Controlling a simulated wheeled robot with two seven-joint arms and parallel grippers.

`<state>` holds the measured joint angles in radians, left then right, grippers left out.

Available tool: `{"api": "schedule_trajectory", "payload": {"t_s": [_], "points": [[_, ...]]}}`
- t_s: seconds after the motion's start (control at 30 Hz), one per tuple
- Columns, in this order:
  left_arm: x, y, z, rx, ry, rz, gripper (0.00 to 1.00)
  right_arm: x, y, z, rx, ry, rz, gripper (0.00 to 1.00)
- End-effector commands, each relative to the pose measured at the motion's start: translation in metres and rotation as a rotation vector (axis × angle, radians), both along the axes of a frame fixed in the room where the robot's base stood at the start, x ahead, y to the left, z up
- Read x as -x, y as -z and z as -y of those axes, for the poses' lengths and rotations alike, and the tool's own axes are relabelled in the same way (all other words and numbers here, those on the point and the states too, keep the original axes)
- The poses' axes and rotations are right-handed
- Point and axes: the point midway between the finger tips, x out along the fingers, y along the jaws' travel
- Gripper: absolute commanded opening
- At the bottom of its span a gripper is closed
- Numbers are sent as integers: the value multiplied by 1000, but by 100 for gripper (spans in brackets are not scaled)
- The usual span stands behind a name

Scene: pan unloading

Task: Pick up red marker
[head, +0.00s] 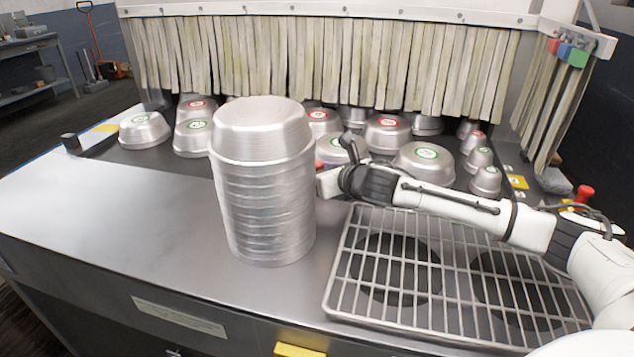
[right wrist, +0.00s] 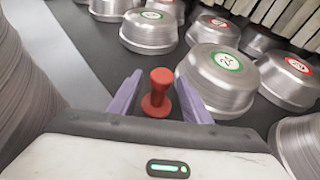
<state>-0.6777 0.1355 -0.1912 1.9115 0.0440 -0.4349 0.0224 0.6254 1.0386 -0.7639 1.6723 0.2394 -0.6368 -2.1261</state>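A red marker, shaped like a small knob on a flared base (right wrist: 158,92), stands between the two purple fingers of my right gripper (right wrist: 160,88) in the right wrist view. The fingers are apart, with a visible gap beside the marker. In the head view my right gripper (head: 327,182) is just right of the tall pan stack, its fingers mostly hidden. A bit of red (head: 319,165) shows above it. My left gripper is not in view.
A tall stack of metal pans (head: 265,205) stands close left of my right gripper. Upturned pans with red or green labels (head: 388,133) fill the dark belt before a strip curtain (head: 330,60). A wire rack (head: 333,292) lies under my right arm. The steel counter at left (head: 110,225) is clear.

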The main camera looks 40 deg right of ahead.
Motion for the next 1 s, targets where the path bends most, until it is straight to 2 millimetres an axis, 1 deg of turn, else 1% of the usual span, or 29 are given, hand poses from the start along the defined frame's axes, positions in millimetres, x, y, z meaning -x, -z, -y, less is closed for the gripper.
{"api": "schedule_trajectory", "payload": {"t_s": [0.03, 0.17, 0.2, 0.27, 0.53, 0.67, 0.77, 0.87, 1.0], "points": [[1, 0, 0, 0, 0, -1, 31, 0, 0, 0, 0, 0, 0, 37], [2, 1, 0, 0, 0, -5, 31, 0, 0, 0, 0, 0, 0, 16], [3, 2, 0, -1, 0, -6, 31, 0, 0, 0, 0, 0, 0, 9], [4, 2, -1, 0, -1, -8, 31, 0, 0, 0, 0, 0, 0, 0], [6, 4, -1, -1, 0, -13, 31, 0, -2, 0, 0, -1, 3, 0], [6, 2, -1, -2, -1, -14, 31, 0, -9, 0, 1, -1, 6, 0], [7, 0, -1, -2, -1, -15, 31, -1, -18, 0, 1, -2, 6, 0], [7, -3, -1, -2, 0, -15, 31, -1, -36, 1, 3, 0, 8, 0], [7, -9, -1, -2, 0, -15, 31, -1, -69, 1, 2, 0, 10, 0]]}}
